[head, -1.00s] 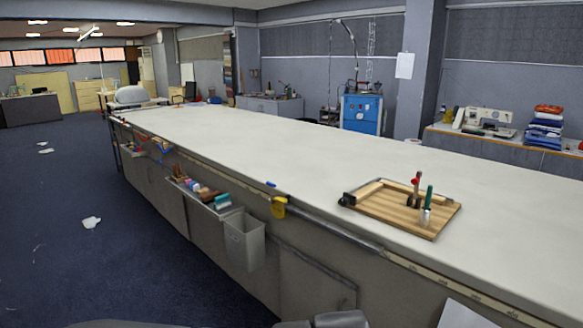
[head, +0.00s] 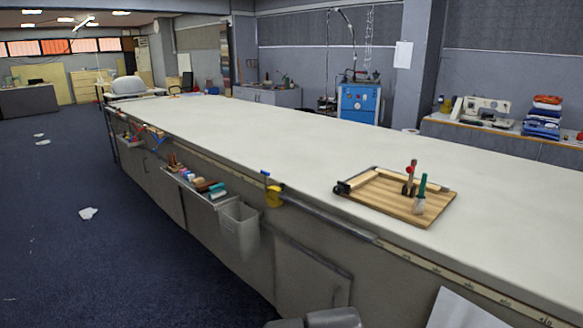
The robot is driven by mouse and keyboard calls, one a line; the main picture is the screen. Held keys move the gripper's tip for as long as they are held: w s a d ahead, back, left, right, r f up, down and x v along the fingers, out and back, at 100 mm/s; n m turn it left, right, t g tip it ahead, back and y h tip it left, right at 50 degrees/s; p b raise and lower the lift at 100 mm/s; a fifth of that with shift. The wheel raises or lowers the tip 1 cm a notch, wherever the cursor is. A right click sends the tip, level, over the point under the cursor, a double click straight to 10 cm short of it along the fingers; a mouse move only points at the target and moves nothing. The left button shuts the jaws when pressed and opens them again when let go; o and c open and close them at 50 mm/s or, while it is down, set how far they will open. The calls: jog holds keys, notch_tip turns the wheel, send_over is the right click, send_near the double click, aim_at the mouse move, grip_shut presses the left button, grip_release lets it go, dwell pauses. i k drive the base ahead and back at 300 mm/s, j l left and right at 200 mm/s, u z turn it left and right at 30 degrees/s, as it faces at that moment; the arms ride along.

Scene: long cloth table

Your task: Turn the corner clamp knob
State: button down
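A wooden board (head: 405,208) lies on the long white table near its front edge, right of centre in the head view. Light wooden strips (head: 378,177) run along its left and back edges. A small black clamp (head: 342,188) sits at the board's left corner, where strips appear to meet; its knob is too small to make out clearly. A red-topped tool (head: 410,178) and a green-handled brush (head: 421,192) stand on the board. My gripper is not in view; only a dark grey part, likely of my arm, shows at the bottom edge.
The white tabletop (head: 260,130) is otherwise mostly clear. Along its front side hang a grey bin (head: 240,228), a tool tray (head: 200,188) and a yellow item with a blue top (head: 272,193). Open blue floor (head: 90,260) lies to the left, with scattered paper scraps.

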aim_at(338, 189)
jog(key=i+j, duration=0.3)
jog(key=i, duration=0.2)
jog(key=i+j+u, duration=0.1)
jog(key=i+j, duration=0.2)
jog(key=i, duration=0.2)
